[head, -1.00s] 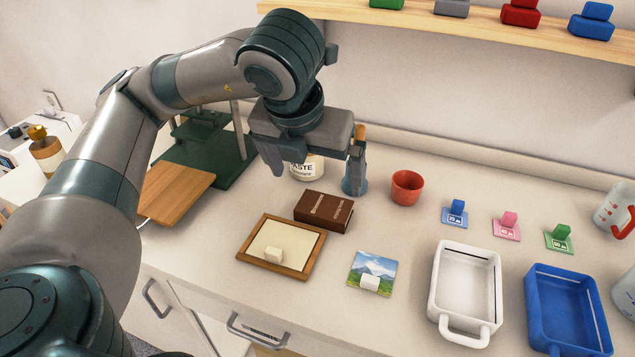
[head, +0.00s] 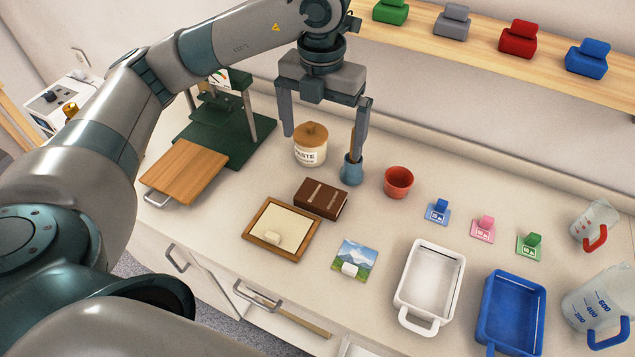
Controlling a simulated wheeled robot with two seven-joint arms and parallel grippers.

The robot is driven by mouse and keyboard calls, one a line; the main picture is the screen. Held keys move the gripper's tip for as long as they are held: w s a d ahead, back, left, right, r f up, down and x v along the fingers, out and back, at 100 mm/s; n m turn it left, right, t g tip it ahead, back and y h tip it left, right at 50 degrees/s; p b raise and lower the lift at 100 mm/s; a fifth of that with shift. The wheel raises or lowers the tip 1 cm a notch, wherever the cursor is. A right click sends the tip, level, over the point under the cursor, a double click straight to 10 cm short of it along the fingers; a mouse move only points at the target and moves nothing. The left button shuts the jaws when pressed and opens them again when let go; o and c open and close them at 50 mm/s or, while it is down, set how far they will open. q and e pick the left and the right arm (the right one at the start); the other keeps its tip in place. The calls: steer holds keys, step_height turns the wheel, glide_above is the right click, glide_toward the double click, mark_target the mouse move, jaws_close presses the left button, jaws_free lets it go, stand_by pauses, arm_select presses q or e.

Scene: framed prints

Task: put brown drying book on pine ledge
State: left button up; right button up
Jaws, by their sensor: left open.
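The brown drying book (head: 321,198) lies flat on the counter, just behind the wooden picture frame. The pine ledge (head: 480,35) runs along the wall at the upper right, with green, grey, red and blue blocks on it. My left gripper (head: 325,138) is open and empty, its fingers pointing down above the back of the counter. It is behind and above the book, with the paste jar and the blue brush cup beyond or between its fingers. My right gripper is not seen.
The paste jar (head: 310,148), blue cup (head: 351,170) and red cup (head: 398,182) stand behind the book. The frame (head: 262,243) and landscape print (head: 354,260) lie in front. White (head: 408,310) and blue trays (head: 490,335) and measuring jugs are at right; a green press (head: 225,143) is at left.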

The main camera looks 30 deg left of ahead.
arm_select(q)
steer(key=shift+w+a, duration=0.15)
steer(key=shift+a, duration=0.05)
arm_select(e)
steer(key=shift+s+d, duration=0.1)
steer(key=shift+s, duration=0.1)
arm_select(q)
steer(key=shift+f, duration=0.1)
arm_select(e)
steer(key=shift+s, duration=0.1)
arm_select(q)
steer(key=p, duration=0.3)
glide_above(320, 193)
step_height(320, 193, down, 11)
steer(key=shift+r, duration=0.15)
steer(key=shift+f, duration=0.55)
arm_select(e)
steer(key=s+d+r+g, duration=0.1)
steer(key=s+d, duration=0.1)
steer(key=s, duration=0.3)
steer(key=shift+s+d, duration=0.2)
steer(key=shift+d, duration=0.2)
